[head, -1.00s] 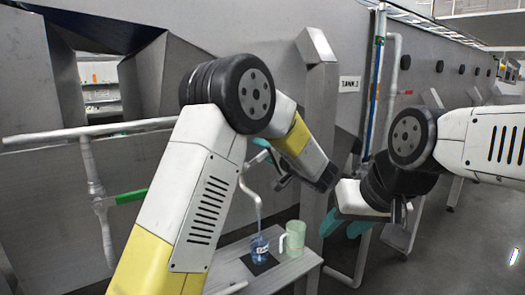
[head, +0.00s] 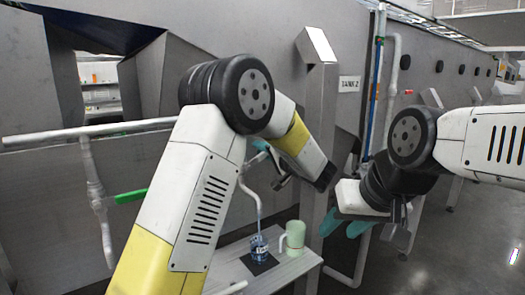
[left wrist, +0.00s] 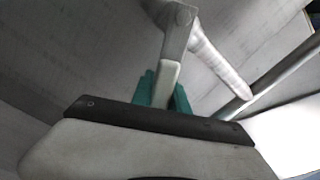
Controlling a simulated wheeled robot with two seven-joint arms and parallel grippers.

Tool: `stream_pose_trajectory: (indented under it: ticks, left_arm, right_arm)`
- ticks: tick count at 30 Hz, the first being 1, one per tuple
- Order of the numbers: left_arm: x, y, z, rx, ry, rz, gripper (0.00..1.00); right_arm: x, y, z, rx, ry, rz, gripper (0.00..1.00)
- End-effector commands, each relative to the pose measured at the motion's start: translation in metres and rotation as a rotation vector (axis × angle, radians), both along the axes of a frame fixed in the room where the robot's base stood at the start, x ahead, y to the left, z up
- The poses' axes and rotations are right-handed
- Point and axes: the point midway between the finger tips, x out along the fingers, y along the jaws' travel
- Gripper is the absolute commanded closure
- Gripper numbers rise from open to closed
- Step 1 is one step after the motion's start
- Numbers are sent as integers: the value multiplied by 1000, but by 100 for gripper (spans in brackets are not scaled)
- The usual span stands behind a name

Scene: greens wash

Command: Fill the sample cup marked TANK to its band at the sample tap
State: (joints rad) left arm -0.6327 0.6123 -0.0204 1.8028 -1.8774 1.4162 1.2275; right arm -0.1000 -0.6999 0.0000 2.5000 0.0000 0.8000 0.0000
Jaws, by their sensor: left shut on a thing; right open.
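A small clear cup with blue on it (head: 259,249) stands upright on a dark mat (head: 263,264) on the grey bench, directly below the end of the tap spout (head: 254,200). Its marking and band are too small to read. My left gripper (head: 262,147) is mostly hidden behind its own arm, at the top of the spout. In the left wrist view its teal fingers (left wrist: 165,90) are shut on a pale tap lever (left wrist: 170,72). My right gripper (head: 345,224) is open and empty, in the air to the right of the bench.
A grey post (head: 318,130) and a sign reading TANK 2 (head: 349,84) are behind. A pipe with a green handle (head: 131,197) is at left. Open floor lies to the right.

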Motion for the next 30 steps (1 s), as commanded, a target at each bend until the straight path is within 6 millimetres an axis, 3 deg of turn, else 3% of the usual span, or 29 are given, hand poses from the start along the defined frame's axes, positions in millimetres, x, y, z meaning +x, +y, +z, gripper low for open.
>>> stream_pose_trajectory:
  ticks: [30]
  left_arm:
    - [0,-1,-3,22,18,-1,100]
  right_arm:
    - [0,0,0,0,0,0,58]
